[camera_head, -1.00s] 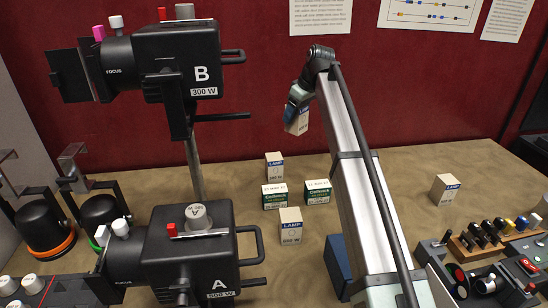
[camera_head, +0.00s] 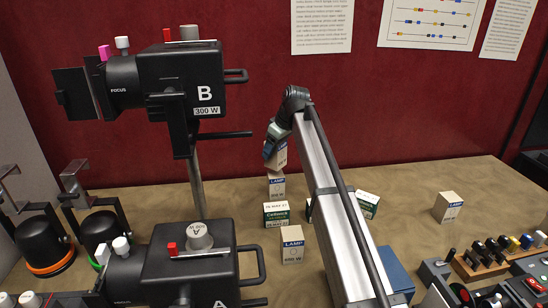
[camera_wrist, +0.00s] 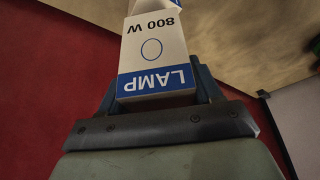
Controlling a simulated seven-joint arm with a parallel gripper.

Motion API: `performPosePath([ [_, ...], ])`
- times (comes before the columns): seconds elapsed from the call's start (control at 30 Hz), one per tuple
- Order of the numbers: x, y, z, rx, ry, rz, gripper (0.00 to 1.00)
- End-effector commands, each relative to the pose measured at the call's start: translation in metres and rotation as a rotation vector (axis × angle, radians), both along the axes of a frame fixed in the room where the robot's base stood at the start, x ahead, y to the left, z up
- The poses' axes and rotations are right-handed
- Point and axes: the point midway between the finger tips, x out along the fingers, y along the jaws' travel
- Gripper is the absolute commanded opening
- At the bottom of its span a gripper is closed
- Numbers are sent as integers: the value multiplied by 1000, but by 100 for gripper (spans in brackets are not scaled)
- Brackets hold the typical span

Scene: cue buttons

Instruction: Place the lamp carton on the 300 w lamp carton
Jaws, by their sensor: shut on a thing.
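My gripper (camera_head: 275,140) is shut on a white lamp carton (camera_head: 280,157) with a blue LAMP band. In the wrist view this held carton (camera_wrist: 154,50) sits between the fingers, and its print reads 800 W, upside down. Another lamp carton (camera_head: 276,187) stands on the table directly below the held one in the head view; part of a carton (camera_wrist: 150,5) also shows past its far end in the wrist view. I cannot tell whether the two touch. The lower carton's wattage is too small to read surely. Other lamp cartons stand in front (camera_head: 292,245) and at right (camera_head: 448,207).
Green-and-white Celtock cartons (camera_head: 277,214) and (camera_head: 368,204) stand close by, partly behind my arm. Black lantern B (camera_head: 180,80) and lantern A (camera_head: 190,265) stand at left. A blue box (camera_head: 393,268) is beside my arm.

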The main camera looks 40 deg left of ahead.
Motion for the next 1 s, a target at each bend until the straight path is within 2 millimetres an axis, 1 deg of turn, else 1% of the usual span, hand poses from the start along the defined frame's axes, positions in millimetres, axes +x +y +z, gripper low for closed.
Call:
performPosePath([
  [0.2,-1,-1,-27,0,0,-1,32],
  [0.27,0,-1,-31,0,0,0,32],
  [0.67,0,0,-35,0,0,0,32],
  [0.7,0,0,-35,0,0,0,65],
  [0.93,0,0,-35,0,0,0,87],
  [0.97,0,0,-35,0,0,0,89],
  [1.0,0,0,-35,0,0,0,89],
])
